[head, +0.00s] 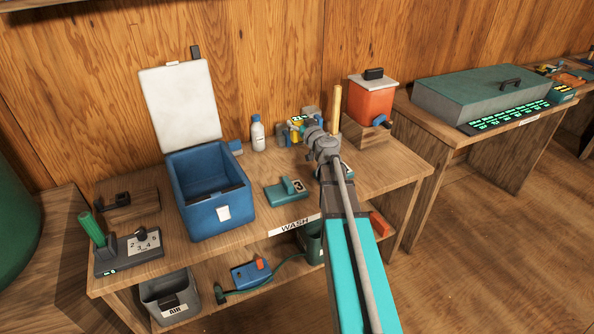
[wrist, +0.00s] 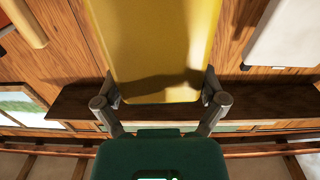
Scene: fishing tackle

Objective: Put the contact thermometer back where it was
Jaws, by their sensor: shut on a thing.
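My gripper (head: 306,128) is over the back of the wooden bench. In the wrist view my gripper (wrist: 161,92) has a finger at each side of a yellow body, which I take to be the contact thermometer (wrist: 155,45), and is shut on it. In the head view the contact thermometer (head: 296,131) shows small and yellow with a lit green readout, partly hidden by my gripper. A dark green part with a lit green strip (wrist: 160,158) fills the bottom of the wrist view; I cannot tell whether it belongs to the thermometer.
On the bench (head: 160,208) stand an open blue cooler (head: 215,211), a white bottle (head: 257,135), a green block (head: 287,190) and an orange-red dispenser (head: 371,101). A tan post (head: 336,105) stands close right of my gripper. The front right top is partly hidden by my arm.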

